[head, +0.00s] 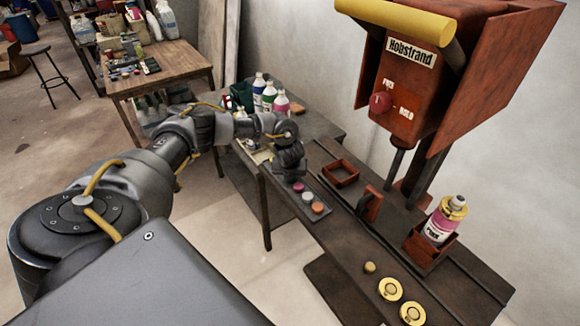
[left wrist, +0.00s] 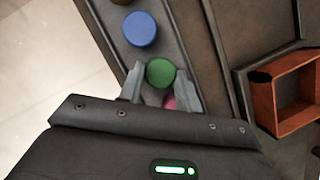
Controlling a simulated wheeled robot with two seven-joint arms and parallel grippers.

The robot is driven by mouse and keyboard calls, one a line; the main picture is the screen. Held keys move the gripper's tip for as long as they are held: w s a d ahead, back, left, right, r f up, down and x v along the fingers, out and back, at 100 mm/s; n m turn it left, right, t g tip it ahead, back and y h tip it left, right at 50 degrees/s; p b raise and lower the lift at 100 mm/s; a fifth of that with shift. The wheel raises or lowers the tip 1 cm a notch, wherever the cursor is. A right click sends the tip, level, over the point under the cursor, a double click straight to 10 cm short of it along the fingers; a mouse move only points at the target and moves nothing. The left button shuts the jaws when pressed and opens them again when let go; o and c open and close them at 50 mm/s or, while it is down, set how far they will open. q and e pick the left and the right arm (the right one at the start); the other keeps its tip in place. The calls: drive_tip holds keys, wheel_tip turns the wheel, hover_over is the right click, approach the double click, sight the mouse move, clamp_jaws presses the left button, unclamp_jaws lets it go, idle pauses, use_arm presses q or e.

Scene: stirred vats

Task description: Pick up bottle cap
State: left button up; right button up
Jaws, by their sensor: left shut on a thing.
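A green bottle cap (left wrist: 160,72) sits between the fingertips of my left gripper (left wrist: 159,82) in the left wrist view, and the jaws are shut on it. A pink cap (left wrist: 169,102) shows partly behind the gripper body, and a blue cap (left wrist: 141,29) lies just beyond the green one. In the head view my left gripper (head: 290,170) points down at the bench, and the green cap is hidden there. A pink cap (head: 298,187), a white cap (head: 307,197) and an orange cap (head: 317,208) lie in a row beside it. My right gripper is out of view.
A red square tray (head: 340,173) lies right of the gripper. A pink-labelled bottle (head: 444,219) stands in a red holder (head: 425,252) under the red press (head: 420,75). Gold discs (head: 390,288) lie near the bench front. Several bottles (head: 268,97) stand behind the arm.

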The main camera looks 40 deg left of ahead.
use_arm(q)
wheel_tip(320, 180, up, 3)
drive_tip(key=shift+f, duration=0.1)
drive_tip(key=s+a+r, duration=0.2)
drive_tip(key=s+r, duration=0.8)
drive_tip(key=s, duration=0.4)
drive_tip(key=shift+p, duration=0.3)
